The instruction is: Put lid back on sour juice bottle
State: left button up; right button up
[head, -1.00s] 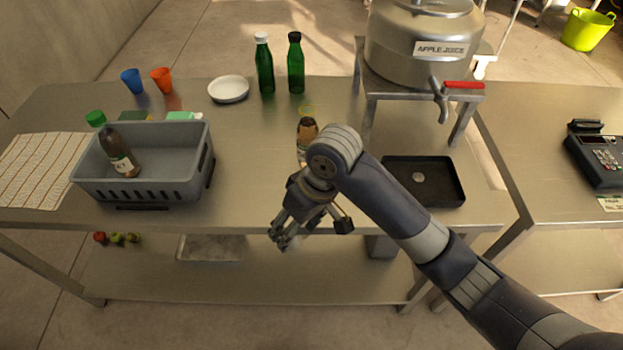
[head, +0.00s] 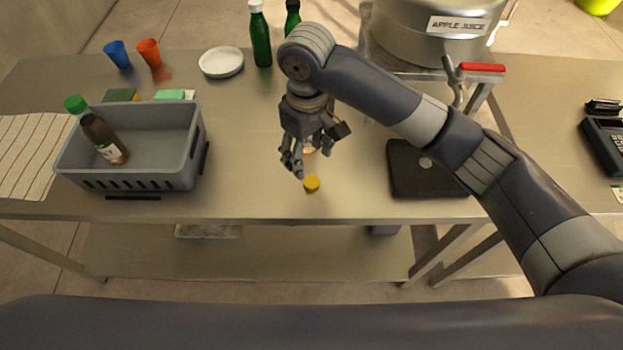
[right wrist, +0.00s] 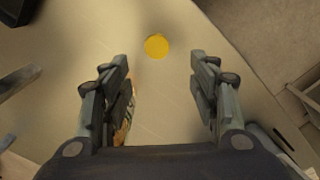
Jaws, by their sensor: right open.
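A yellow lid (head: 312,183) lies flat on the steel table near its front edge. It also shows in the right wrist view (right wrist: 157,46), ahead of and between the fingers. My right gripper (head: 316,152) is open and empty, over the table just behind the lid and apart from it. Part of a bottle (right wrist: 126,122) with an orange-and-white label shows beside the left-hand finger in the right wrist view. In the head view my gripper almost wholly hides this bottle. Whether they touch, I cannot tell. My left gripper is not in view.
A grey crate (head: 128,180) at left holds a brown bottle (head: 104,138) with a green cap. Two green bottles (head: 260,38) and a white plate (head: 221,62) stand behind. A black tray (head: 408,180) and the apple juice pot (head: 432,50) are at right.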

aim_at(312, 181)
notch_tip(312, 181, down, 4)
jog(key=shift+r, duration=0.1)
jog(key=shift+d+f+p, duration=0.1)
jog(key=shift+f+p, duration=0.15)
jog(key=shift+p, duration=0.1)
jog(key=f, duration=0.1)
jog(key=f+p, duration=0.1)
jog(key=f, duration=0.2)
jog(key=shift+s+d+f, duration=0.1)
jog(key=shift+d+f, duration=0.1)
jog(key=shift+d, duration=0.1)
jog(key=shift+f, duration=0.25)
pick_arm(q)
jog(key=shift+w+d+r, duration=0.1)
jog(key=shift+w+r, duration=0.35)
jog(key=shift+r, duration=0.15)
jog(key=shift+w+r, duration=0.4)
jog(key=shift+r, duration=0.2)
pick_arm(e)
jog(key=shift+c, duration=0.2)
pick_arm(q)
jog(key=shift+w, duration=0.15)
pick_arm(e)
jog(key=c, duration=0.8)
